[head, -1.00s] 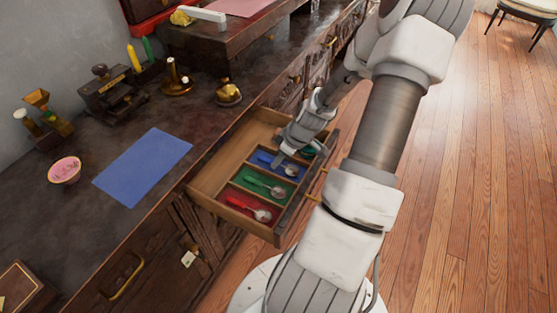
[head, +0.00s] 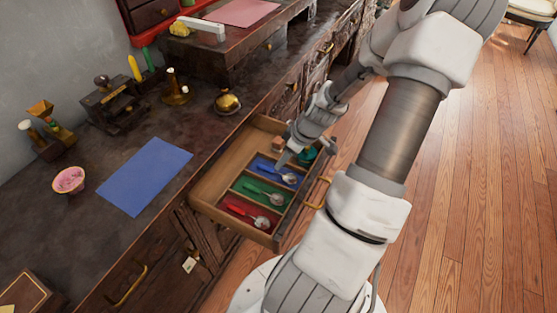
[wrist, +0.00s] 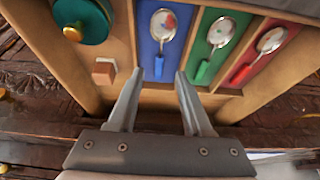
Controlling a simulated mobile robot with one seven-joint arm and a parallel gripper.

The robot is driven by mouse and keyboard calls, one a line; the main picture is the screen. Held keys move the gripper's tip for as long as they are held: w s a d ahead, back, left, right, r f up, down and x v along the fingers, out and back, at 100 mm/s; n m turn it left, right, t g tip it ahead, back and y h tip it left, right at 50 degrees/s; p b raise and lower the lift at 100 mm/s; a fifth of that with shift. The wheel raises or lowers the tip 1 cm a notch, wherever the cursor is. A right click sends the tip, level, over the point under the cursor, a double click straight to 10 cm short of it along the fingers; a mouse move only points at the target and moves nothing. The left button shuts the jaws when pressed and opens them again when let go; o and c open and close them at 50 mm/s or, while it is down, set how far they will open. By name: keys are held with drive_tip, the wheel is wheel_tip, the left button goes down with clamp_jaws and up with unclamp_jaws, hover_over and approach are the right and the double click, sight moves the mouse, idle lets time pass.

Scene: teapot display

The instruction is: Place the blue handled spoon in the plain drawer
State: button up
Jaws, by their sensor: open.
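The blue handled spoon (head: 289,178) lies in the blue-lined compartment of the open wooden drawer (head: 215,185). In the wrist view, its round metal bowl (wrist: 163,27) points away from my gripper and its blue handle (wrist: 158,66) lies just beyond the fingertips. My gripper (wrist: 157,77) is open and empty, its fingers on either side of the line of the handle. In the head view my gripper (head: 284,157) is over the drawer, near the blue compartment. Closed cabinet fronts stand left of the open drawer; I cannot tell which drawer is the plain one.
A green spoon (wrist: 217,35) and a red spoon (wrist: 267,43) lie in neighbouring compartments. A teal round object (wrist: 82,20) and a small wooden block (wrist: 104,71) are in the drawer. A blue sheet (head: 146,176) and pink bowl (head: 68,180) are on the counter.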

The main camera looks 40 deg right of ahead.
drive_tip(key=p+v, duration=0.2)
drive_tip(key=v, duration=0.3)
drive_tip(key=shift+s+r, duration=0.1)
drive_tip(key=shift+r, duration=0.15)
drive_tip(key=w+a+r+h+p, duration=0.1)
drive_tip(key=w+a+r, duration=0.1)
drive_tip(key=a+r, duration=0.65)
drive_tip(key=w+a+r+m+t+h+p, duration=0.15)
drive_tip(key=a+r, duration=0.35)
drive_tip(key=r, duration=0.6)
drive_tip(key=w+a+r+g+h, duration=0.1)
drive_tip(key=w+a+r, duration=0.1)
drive_tip(key=a+r, duration=0.55)
drive_tip(key=s+a+r+t, duration=0.2)
drive_tip(key=s+r, duration=0.2)
drive_tip(key=r, duration=0.2)
drive_tip(key=s+a+f+m+g+y+b, duration=0.1)
drive_tip(key=s+f+b, duration=0.15)
drive_tip(key=s, duration=0.35)
drive_tip(key=s+a+f+m+y+b, duration=0.1)
drive_tip(key=s+f+m, duration=0.1)
drive_tip(key=s+f, duration=0.25)
wheel_tip(320, 180, up, 19)
drive_tip(key=p, duration=1.9)
drive_tip(key=shift+s, duration=0.25)
drive_tip(key=shift+a+r, duration=0.1)
drive_tip(key=shift+a, duration=0.05)
